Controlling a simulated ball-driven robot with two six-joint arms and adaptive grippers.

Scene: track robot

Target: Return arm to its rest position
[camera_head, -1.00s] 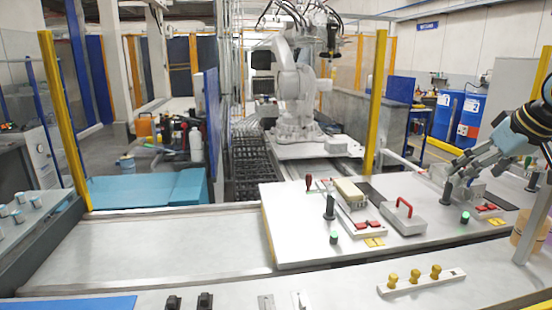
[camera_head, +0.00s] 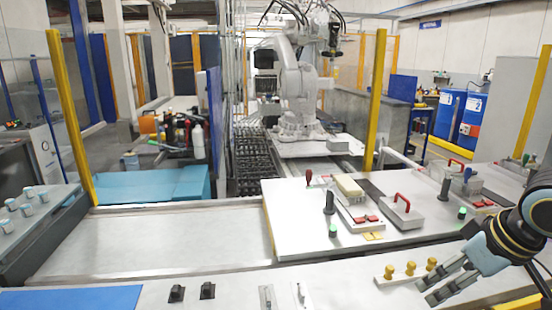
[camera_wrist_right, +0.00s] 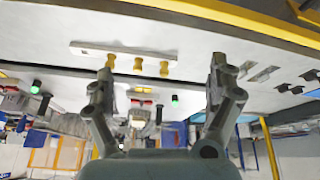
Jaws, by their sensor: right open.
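My right gripper (camera_head: 424,293) is at the lower right of the head view, over the front ledge (camera_head: 345,285) and just right of the strip with yellow knobs. Its two fingers are apart with nothing between them. In the right wrist view the spread fingers (camera_wrist_right: 160,75) show with a clear gap, and the strip with yellow knobs (camera_wrist_right: 122,50) lies beyond them. My right arm comes in from the right edge. My left gripper is in neither view.
The white panel (camera_head: 300,215) carries a red-handled block (camera_head: 402,212), a beige block (camera_head: 349,188) and a dark upright post (camera_head: 329,202). Yellow knobs (camera_head: 410,269) stand close to my right gripper. A yellow post (camera_head: 375,100) rises behind the panel. The left worktop (camera_head: 170,235) is bare.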

